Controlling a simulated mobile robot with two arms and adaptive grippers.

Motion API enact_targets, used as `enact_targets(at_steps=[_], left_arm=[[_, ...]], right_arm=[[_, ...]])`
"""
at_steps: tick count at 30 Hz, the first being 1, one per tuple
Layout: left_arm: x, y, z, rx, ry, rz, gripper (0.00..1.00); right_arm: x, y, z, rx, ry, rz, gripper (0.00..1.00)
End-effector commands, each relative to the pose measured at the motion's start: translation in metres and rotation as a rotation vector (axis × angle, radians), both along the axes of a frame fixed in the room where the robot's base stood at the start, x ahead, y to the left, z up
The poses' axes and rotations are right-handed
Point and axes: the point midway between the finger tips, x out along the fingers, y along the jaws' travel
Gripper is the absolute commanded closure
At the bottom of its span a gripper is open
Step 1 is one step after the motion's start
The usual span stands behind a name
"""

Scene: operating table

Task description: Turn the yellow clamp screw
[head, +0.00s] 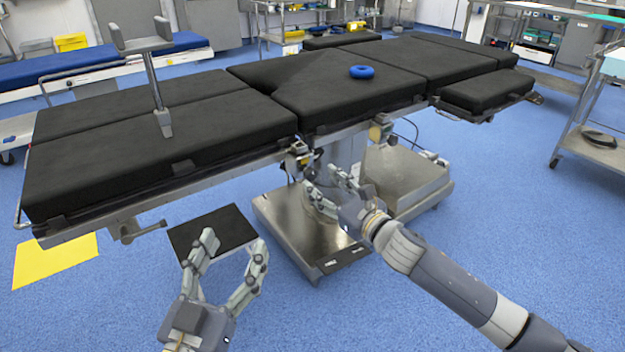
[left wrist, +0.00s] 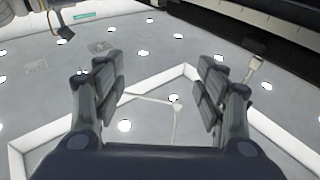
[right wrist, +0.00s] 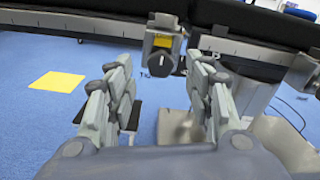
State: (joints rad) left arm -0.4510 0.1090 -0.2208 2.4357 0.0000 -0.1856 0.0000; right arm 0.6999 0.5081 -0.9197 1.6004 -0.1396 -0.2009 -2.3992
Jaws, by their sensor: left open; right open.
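A clamp (right wrist: 163,40) with a small yellow mark and a dark round screw knob (right wrist: 162,62) hangs on the side rail of the operating table. In the head view the clamp (head: 299,158) sits under the table's near edge. My right gripper (head: 322,180) is open just in front of and below it. In the right wrist view the knob appears between the spread fingers (right wrist: 161,75), beyond their tips; I see no contact. My left gripper (head: 234,246) is open and empty, low over the floor. Its fingers also show open in the left wrist view (left wrist: 161,75).
A second clamp (head: 381,128) is on the rail further right. The metal table base (head: 290,225) stands below. A yellow sheet (head: 55,262) lies on the floor at left.

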Motion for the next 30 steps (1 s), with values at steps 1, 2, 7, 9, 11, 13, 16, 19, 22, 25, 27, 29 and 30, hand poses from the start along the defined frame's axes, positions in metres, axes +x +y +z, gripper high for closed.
enact_targets(at_steps=[1,2,7,9,11,13,16,19,22,25,27,29,30], left_arm=[[-0.001,-0.001,0.006,-0.012,-0.041,-0.003,0.35],[-0.003,-0.001,0.011,-0.018,-0.068,-0.004,0.35],[-0.011,-0.002,0.035,-0.053,-0.191,-0.012,0.35],[-0.014,-0.003,0.042,-0.062,-0.226,-0.013,0.35],[-0.016,-0.003,0.046,-0.069,-0.249,-0.015,0.35],[-0.017,-0.003,0.049,-0.074,-0.267,-0.016,0.35],[-0.019,-0.002,0.052,-0.078,-0.278,-0.017,0.35],[-0.019,-0.002,0.053,-0.078,-0.280,-0.017,0.35],[-0.019,-0.002,0.052,-0.078,-0.280,-0.017,0.35],[-0.019,-0.002,0.052,-0.077,-0.280,-0.017,0.35],[-0.019,-0.002,0.052,-0.077,-0.280,-0.017,0.35],[-0.019,-0.003,0.052,-0.077,-0.279,-0.017,0.35],[-0.019,-0.003,0.052,-0.077,-0.279,-0.017,0.35]], right_arm=[[0.007,0.005,-0.002,0.002,0.000,-0.001,0.52],[0.011,0.008,-0.002,0.001,0.000,0.000,0.52],[0.027,0.019,-0.002,0.002,0.001,0.000,0.52],[0.031,0.023,-0.001,0.001,0.001,0.000,0.52],[0.034,0.024,-0.001,0.001,0.001,0.000,0.52],[0.036,0.026,-0.001,0.001,0.002,0.000,0.52],[0.037,0.027,-0.001,0.001,0.002,0.000,0.52],[0.037,0.027,-0.001,0.001,0.002,0.000,0.52],[0.037,0.027,-0.001,0.001,0.002,0.000,0.52],[0.037,0.027,-0.001,0.001,0.002,0.000,0.68],[0.037,0.027,-0.001,0.001,0.002,0.000,0.84],[0.037,0.027,-0.001,0.001,0.002,0.000,0.96],[0.037,0.027,-0.001,0.001,0.002,0.000,0.96]])
